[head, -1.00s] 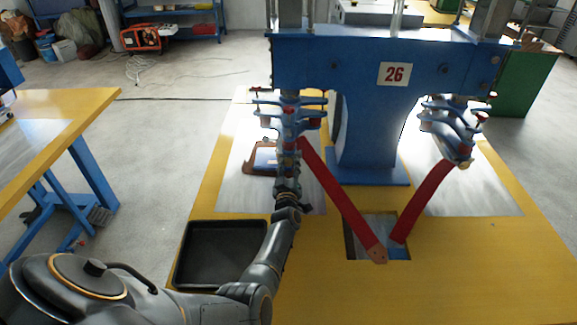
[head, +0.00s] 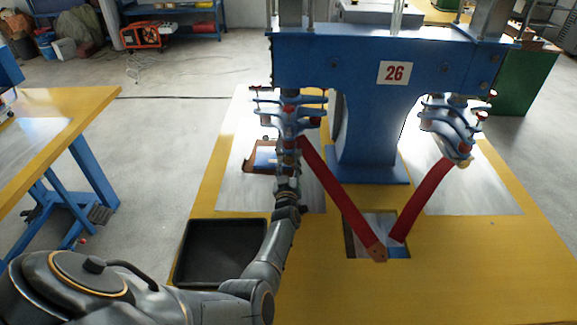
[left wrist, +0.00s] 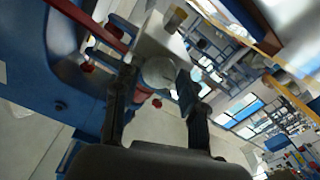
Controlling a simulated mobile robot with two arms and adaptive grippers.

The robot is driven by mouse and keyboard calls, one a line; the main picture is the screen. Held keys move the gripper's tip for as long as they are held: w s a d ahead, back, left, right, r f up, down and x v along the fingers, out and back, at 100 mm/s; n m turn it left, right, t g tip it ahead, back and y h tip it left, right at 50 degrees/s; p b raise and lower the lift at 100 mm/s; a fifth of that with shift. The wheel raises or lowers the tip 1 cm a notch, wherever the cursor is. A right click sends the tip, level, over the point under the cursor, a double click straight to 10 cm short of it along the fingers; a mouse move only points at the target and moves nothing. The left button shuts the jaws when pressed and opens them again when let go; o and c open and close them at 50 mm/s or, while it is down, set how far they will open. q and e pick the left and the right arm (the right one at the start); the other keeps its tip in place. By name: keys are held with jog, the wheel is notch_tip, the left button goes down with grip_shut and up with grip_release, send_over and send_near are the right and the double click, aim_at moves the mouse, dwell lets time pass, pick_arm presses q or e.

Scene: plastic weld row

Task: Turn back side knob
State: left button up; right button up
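A blue clamp assembly with red knobs (head: 314,123) hangs from the left end of the blue press frame. A second such assembly (head: 447,125) hangs at the right end. My left gripper (head: 288,168) is just below the left assembly, and its fingers are hard to make out there. In the left wrist view, the left gripper (left wrist: 156,108) has its two fingers apart, with a pale round part (left wrist: 160,74) beyond and between them. Red knobs show nearby, one at the left (left wrist: 87,68) and a small one between the fingers (left wrist: 157,102). I cannot tell whether a finger touches anything. My right gripper is not in view.
Two red bars (head: 338,195) slant down to an opening in the yellow table (head: 330,295). A black tray (head: 181,262) lies left of my forearm. Another yellow-topped table (head: 75,98) stands at the left.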

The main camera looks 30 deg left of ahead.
pick_arm(q)
jog(key=shift+o, duration=1.4)
